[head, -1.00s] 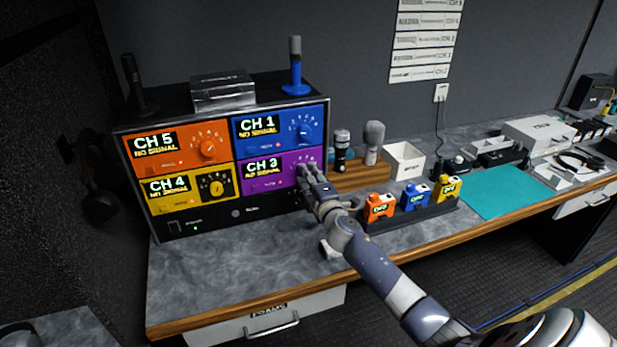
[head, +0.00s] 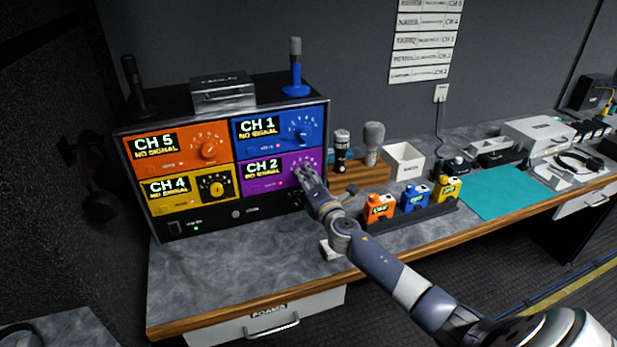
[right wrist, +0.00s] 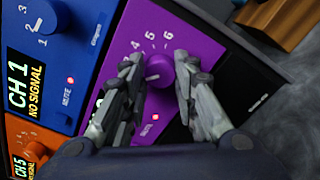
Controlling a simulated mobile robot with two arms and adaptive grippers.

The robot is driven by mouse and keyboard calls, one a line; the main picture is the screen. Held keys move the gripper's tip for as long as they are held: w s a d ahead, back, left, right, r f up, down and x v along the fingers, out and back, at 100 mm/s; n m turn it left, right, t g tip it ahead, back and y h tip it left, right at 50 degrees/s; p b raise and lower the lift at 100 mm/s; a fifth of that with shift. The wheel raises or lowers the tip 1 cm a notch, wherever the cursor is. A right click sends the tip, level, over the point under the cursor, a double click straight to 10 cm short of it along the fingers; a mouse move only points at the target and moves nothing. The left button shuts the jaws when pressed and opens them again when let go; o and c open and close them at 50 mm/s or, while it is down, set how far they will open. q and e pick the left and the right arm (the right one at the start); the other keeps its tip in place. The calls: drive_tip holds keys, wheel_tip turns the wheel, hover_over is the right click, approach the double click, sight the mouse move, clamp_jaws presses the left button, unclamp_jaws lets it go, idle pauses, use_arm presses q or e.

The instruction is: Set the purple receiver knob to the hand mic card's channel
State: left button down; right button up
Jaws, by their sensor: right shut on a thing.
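The purple receiver panel (head: 262,184) is at the lower right of the receiver rack, and its display reads CH 2, NO SIGNAL. My right gripper (head: 307,173) is at the panel's right side and covers the knob in the head view. In the right wrist view the purple knob (right wrist: 159,68) sits between the two fingers of my right gripper (right wrist: 156,64), which are shut on it. Numbers 4, 5 and 6 show around the dial. Paper cards (head: 425,38) hang on the wall; their small print is hard to read. My left gripper is not in view.
The orange panel (head: 176,150) reads CH 5, the blue (head: 275,128) CH 1 and the yellow (head: 190,191) CH 4. Two mics (head: 373,142) stand right of the rack. Orange, blue and yellow packs (head: 414,197) sit in a holder near my right arm.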

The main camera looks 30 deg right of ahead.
drive_tip(key=shift+a, duration=0.1)
idle(0.3)
drive_tip(key=o, duration=1.1)
drive_tip(key=shift+f, duration=0.1)
drive_tip(key=v, duration=1.2)
